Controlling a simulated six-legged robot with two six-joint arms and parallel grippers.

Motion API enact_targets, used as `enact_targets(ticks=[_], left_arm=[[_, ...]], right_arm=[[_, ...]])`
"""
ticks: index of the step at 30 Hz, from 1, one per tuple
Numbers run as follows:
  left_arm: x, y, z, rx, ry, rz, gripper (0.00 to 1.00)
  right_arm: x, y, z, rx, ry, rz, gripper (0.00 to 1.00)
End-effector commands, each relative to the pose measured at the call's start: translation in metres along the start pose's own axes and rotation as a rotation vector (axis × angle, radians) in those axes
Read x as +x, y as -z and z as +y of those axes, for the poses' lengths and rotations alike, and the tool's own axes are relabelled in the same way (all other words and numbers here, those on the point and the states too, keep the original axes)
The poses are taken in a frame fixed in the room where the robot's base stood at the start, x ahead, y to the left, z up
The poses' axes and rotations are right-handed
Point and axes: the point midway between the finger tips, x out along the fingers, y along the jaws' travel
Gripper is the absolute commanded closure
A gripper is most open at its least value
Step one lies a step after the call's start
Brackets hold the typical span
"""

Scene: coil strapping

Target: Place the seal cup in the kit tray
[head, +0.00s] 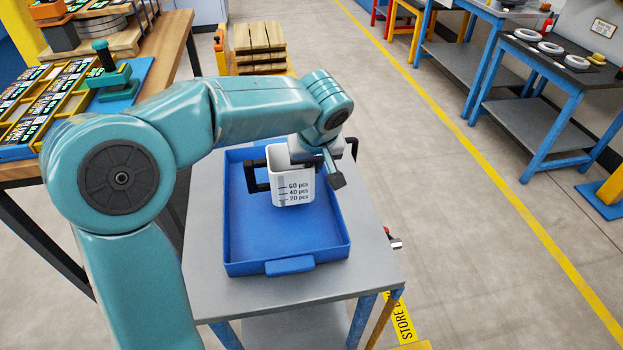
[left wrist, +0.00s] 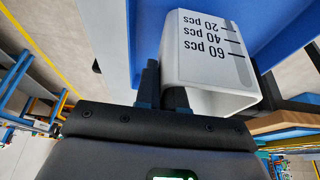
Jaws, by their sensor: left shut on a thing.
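The seal cup (head: 292,190) is white with "20, 40, 60 pcs" marks and appears upright over the back half of the blue kit tray (head: 287,266). My left gripper (head: 325,168) is shut on the cup's rim at its right side. In the left wrist view the cup (left wrist: 208,55) is close up, and the gripper fingers (left wrist: 163,90) pinch its wall near the open end. I cannot tell if the cup's bottom touches the tray floor. My right gripper is not in view.
The tray rests on a grey table (head: 330,282) with blue legs; its front half is empty. A black bracket-shaped part (head: 256,180) shows left of the cup. A wooden bench (head: 165,50) with a yellow parts rack (head: 40,110) stands at the left. Stacked wood (head: 260,45) lies behind.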

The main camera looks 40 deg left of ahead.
Motion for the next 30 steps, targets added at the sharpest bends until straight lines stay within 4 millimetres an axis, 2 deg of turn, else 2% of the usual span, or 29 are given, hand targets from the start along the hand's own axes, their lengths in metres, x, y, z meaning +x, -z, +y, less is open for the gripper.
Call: enact_targets(ticks=[7,19,21,22,30], left_arm=[[0.035,-0.015,0.0,0.001,0.001,-0.001,1.0],[0.039,-0.016,0.0,0.0,-0.001,0.0,1.0],[0.038,-0.016,0.0,0.0,0.0,-0.001,0.72],[0.038,-0.016,0.0,0.0,0.0,-0.001,0.66],[0.037,-0.016,0.0,0.0,0.0,-0.001,0.66]], right_arm=[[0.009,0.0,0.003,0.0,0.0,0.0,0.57],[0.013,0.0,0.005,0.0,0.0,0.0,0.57],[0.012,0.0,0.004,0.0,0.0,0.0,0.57],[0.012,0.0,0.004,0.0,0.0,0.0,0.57],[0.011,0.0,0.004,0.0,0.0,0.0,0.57]])
